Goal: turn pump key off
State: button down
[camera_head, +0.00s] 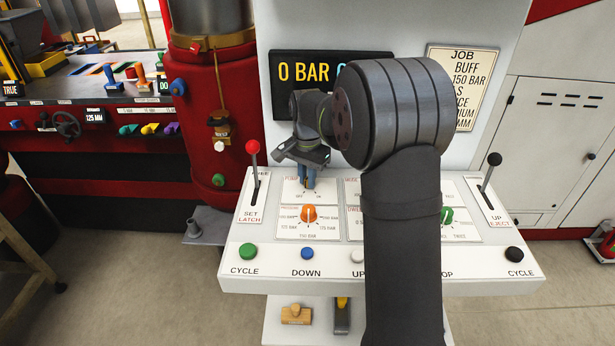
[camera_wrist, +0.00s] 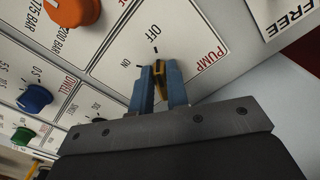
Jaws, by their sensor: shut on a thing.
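The pump key (camera_wrist: 159,76) is a small yellow and dark key on the white PUMP plate (camera_wrist: 118,66). In the wrist view the plate carries an OFF mark and an ON mark. My gripper (camera_wrist: 160,82) has two blue fingers, one on each side of the key, shut on it. The key's visible end points roughly toward the OFF mark, but the fingers hide part of it. In the head view my gripper (camera_head: 307,182) reaches down to the pump plate (camera_head: 295,191) at the panel's upper left, and the key is hidden there.
An orange pressure knob (camera_head: 309,213) sits just below the plate. A red-topped lever (camera_head: 254,165) stands to the left and a black-topped lever (camera_head: 490,172) to the right. A row of push buttons lines the front.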

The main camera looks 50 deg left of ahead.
jog(key=c, duration=1.4)
grip_release()
notch_tip(320, 180, up, 18)
jog(key=shift+f, duration=0.25)
notch_tip(320, 180, down, 18)
jog(key=shift+r, duration=0.25)
